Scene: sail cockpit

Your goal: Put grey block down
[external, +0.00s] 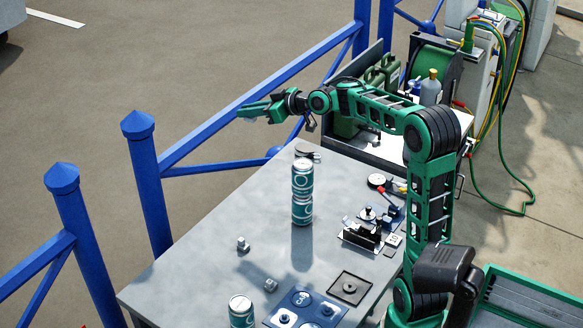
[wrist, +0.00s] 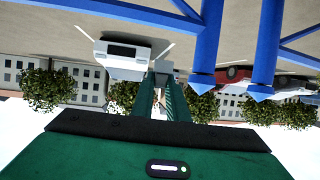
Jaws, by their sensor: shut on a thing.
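My gripper (external: 250,112) is raised high at the end of my stretched arm, pointing left and roughly level. In the picture it overlaps the blue railing beyond the far left edge of the grey table (external: 190,265). In the wrist view, my two green fingers (wrist: 162,88) are closed around a small pale grey block (wrist: 162,67) at their tips. Only part of the block shows; its underside is hidden. The wrist view looks outward at the car park and shows no table.
Two stacked teal cans (external: 302,192) stand mid-table, with another can (external: 241,312) at the front. Small metal pieces (external: 243,244) lie on the left. A blue plate (external: 306,308), a black square tray (external: 349,288) and a clamp fixture (external: 365,232) occupy the right. The left strip is mostly clear.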

